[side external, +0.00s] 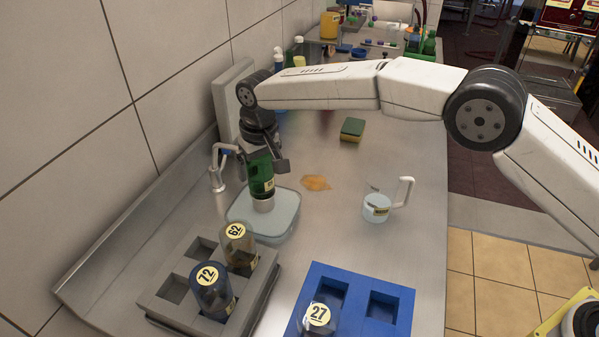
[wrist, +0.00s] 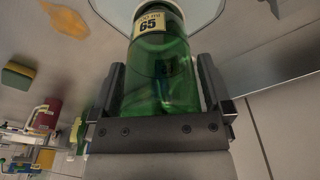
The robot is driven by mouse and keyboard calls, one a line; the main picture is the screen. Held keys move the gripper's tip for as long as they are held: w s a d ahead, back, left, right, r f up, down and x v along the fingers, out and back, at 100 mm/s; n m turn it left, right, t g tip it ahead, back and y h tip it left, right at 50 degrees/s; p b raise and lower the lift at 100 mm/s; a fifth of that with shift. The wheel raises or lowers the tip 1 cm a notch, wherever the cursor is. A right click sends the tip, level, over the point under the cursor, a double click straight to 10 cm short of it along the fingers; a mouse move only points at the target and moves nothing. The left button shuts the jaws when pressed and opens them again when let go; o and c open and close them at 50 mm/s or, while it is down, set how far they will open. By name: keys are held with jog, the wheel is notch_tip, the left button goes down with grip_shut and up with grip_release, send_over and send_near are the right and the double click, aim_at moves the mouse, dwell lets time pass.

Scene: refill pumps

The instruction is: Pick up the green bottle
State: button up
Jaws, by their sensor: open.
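The green bottle (side external: 260,176) stands upside down over a pale translucent container (side external: 263,222) in the side external view, with its light neck pointing down. In the wrist view the green bottle (wrist: 160,62) fills the middle, with a label reading 65. My gripper (side external: 264,164) is at the bottle's upper part. In the wrist view the two fingers of my gripper (wrist: 162,95) stand on either side of the bottle, open, with a narrow gap at the sides. The bottle's far end is partly hidden by the gripper body.
A grey rack (side external: 165,310) holds bottles 62 (side external: 238,250) and 72 (side external: 213,290). A blue rack (side external: 378,335) holds bottle 27 (side external: 318,318). A faucet (side external: 216,170) stands close left of the bottle. A measuring cup (side external: 377,208), sponge (side external: 352,129) and orange spill (side external: 316,183) lie to the right.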

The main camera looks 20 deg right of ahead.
jog(key=c, duration=1.3)
jog(key=shift+r, duration=0.2)
jog(key=shift+r, duration=1.4)
jog(key=shift+s+d+r, duration=0.95)
jog(key=shift+s+r, duration=0.7)
jog(key=shift+s, duration=0.5)
jog(key=shift+s+d+r, duration=0.9)
jog(key=shift+s+r, duration=0.7)
jog(key=shift+s, duration=0.5)
jog(key=shift+s+d+r, duration=0.95)
jog(key=shift+s+r, duration=0.7)
jog(key=shift+s, duration=0.5)
